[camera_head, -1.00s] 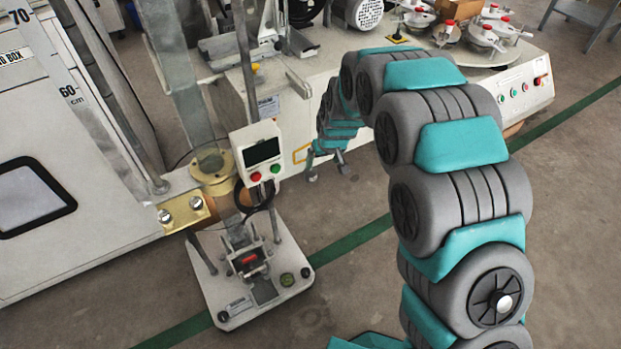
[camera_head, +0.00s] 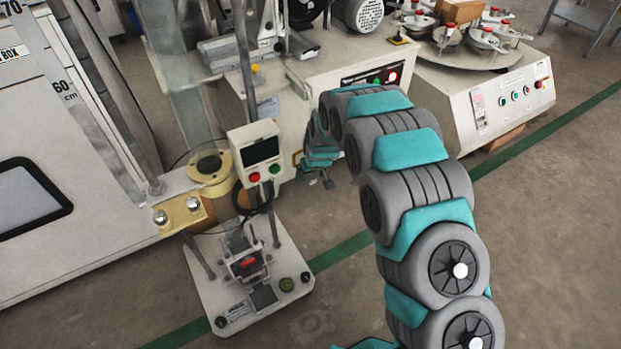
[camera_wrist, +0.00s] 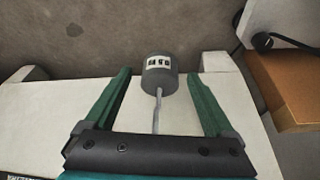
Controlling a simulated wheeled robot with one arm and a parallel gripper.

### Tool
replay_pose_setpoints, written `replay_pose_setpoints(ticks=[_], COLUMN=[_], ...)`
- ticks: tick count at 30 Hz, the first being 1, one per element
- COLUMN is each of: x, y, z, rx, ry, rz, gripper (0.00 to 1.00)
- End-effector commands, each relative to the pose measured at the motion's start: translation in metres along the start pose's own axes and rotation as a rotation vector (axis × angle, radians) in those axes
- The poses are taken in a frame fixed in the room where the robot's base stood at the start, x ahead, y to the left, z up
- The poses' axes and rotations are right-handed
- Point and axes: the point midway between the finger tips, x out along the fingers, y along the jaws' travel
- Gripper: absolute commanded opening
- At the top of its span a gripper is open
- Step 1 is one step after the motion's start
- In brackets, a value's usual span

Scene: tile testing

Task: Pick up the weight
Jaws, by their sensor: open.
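The weight (camera_wrist: 159,73) is a dark grey cylinder with a white marked label, in the wrist view. A thin pale rod runs from it toward my gripper's palm. My gripper (camera_wrist: 158,78) is open, with one green finger on each side of the weight. The weight appears centred at fingertip level, with gaps on both sides. I cannot tell whether it is between the fingertips or beyond them. In the head view my gripper (camera_head: 326,180) is small, beside the front of the white machine; the weight cannot be made out there.
The wrist view shows a pale surface (camera_wrist: 35,115) below the fingers and a brown block (camera_wrist: 288,88) at right. In the head view, a testing stand (camera_head: 255,290) is at lower left, and a white machine with a round turntable (camera_head: 480,55) is behind. Floor is clear at right.

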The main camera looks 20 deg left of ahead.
Motion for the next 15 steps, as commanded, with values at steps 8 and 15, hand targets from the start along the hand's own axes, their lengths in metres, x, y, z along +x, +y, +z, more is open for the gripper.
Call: replay_pose_setpoints(ticks=[8,15], x=[0.0056,0.0055], y=[0.0001,0.0001], z=[-0.0005,-0.0006], rx=[0.001,0.001], ry=[0.001,0.001], rz=[0.0,0.0], gripper=[0.89,0.64])
